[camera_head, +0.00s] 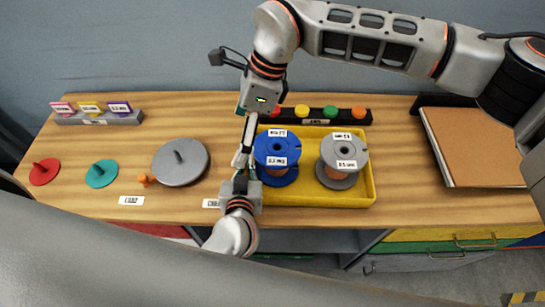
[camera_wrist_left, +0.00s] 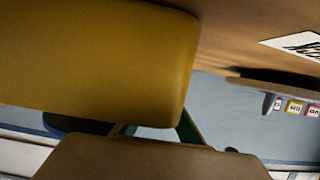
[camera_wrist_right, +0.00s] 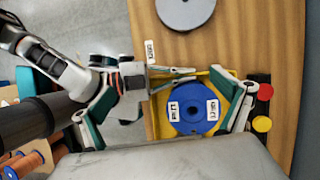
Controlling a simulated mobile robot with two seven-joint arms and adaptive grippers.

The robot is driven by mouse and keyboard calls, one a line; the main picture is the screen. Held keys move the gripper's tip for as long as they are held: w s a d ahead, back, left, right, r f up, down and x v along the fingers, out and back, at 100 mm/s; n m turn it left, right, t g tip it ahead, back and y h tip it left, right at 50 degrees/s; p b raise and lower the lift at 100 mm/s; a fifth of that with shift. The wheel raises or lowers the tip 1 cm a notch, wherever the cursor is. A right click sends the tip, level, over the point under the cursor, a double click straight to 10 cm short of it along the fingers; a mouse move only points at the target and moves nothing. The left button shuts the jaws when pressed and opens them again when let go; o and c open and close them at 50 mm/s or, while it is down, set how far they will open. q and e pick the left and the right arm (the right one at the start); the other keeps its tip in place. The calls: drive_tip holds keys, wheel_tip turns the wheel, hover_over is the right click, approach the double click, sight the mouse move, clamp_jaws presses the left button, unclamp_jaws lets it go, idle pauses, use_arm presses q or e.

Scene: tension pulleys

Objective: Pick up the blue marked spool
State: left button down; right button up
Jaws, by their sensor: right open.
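The blue marked spool (camera_head: 277,161) stands upright in the yellow tray (camera_head: 366,196), its white labels showing. A grey spool (camera_head: 343,160) with white labels stands to its right. My right gripper (camera_head: 262,120) comes down from above at the tray's back left. In the right wrist view it is spread open, with the blue spool (camera_wrist_right: 193,107) showing between its fingers. My left gripper (camera_head: 242,163) is at the tray's left edge, beside the blue spool. In the left wrist view the tray (camera_wrist_left: 95,60) hides much of its fingers, so its grip is unclear.
A rack with coloured knobs (camera_head: 331,113) stands behind the tray. A grey disc (camera_head: 181,162), a teal disc (camera_head: 102,174) and a red disc (camera_head: 44,172) lie to the left. A brown board (camera_head: 475,145) lies at the right. Bare wood separates tray and board.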

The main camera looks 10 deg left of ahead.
use_arm(q)
drive_tip(key=shift+a, duration=0.1)
use_arm(e)
drive_tip(key=s+a+r+m+g+y, duration=0.2)
drive_tip(key=s+a+r+m+y, duration=0.15)
drive_tip(key=a+r+y, duration=0.35)
drive_tip(key=s+a+r+m+g+y, duration=0.1)
drive_tip(key=s+a+r+m+y, duration=0.25)
drive_tip(key=r, duration=0.55)
drive_tip(key=w+a+r+m+t+y, duration=0.2)
drive_tip(key=w+r+m+t+y, duration=0.45)
drive_tip(key=w+r+m, duration=0.8)
drive_tip(key=w+d+f+m+t+h, duration=0.45)
drive_tip(key=f+m+t, duration=0.2)
drive_tip(key=m, duration=0.45)
use_arm(q)
drive_tip(key=shift+r, duration=0.1)
use_arm(e)
drive_tip(key=m+g+h, duration=0.5)
drive_tip(key=m+h, duration=0.8)
drive_tip(key=m, duration=0.1)
hover_over(279, 144)
drive_tip(key=s+d, duration=0.4)
wheel_tip(279, 144, down, 23)
drive_tip(key=shift+n+y, duration=0.25)
drive_tip(key=x, duration=1.1)
drive_tip(key=shift+a+f, duration=0.15)
drive_tip(key=shift+f, duration=0.25)
drive_tip(key=c, duration=2)
